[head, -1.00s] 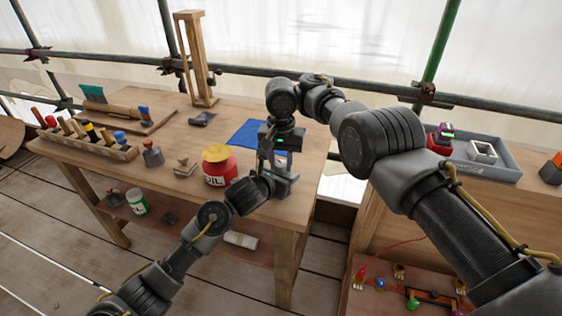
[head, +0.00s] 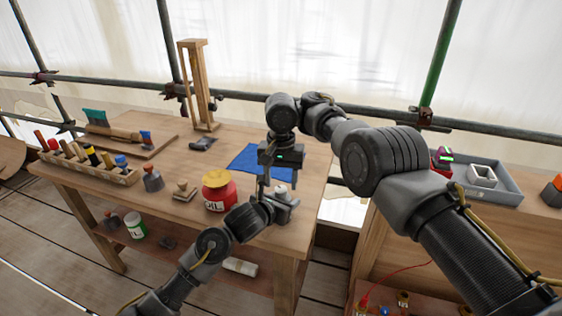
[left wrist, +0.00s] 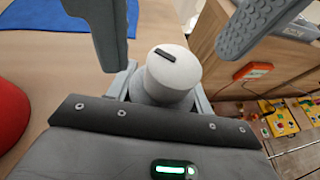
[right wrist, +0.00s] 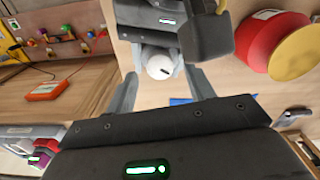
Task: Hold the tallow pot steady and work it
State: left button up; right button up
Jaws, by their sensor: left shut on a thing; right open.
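The tallow pot is a pale grey cylinder (head: 284,194) near the table's front right corner. In the left wrist view its round white top (left wrist: 170,72) has a short black mark. My left gripper (head: 272,208) is shut on the pot low down, from the near left side. My right gripper (head: 272,182) points down from above and is open. In the right wrist view the pot's white top (right wrist: 160,67) shows between the right fingers, with no clear contact. The left gripper hides part of the pot's lower body.
A red oil can with a yellow top (head: 218,188) stands close left of the pot. A blue cloth (head: 258,162) lies behind it. A wooden tool rack (head: 90,165), a stamp (head: 184,190) and a wooden frame (head: 197,85) are further left. A grey tray (head: 490,180) is at right.

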aim_at(281, 189)
notch_tip(281, 189, up, 9)
dwell(0.3)
jog(key=shift+r, duration=0.1)
notch_tip(281, 189, down, 11)
jog(key=m, duration=0.6)
dwell(0.7)
jog(key=shift+c, duration=0.2)
jog(key=c, duration=0.9)
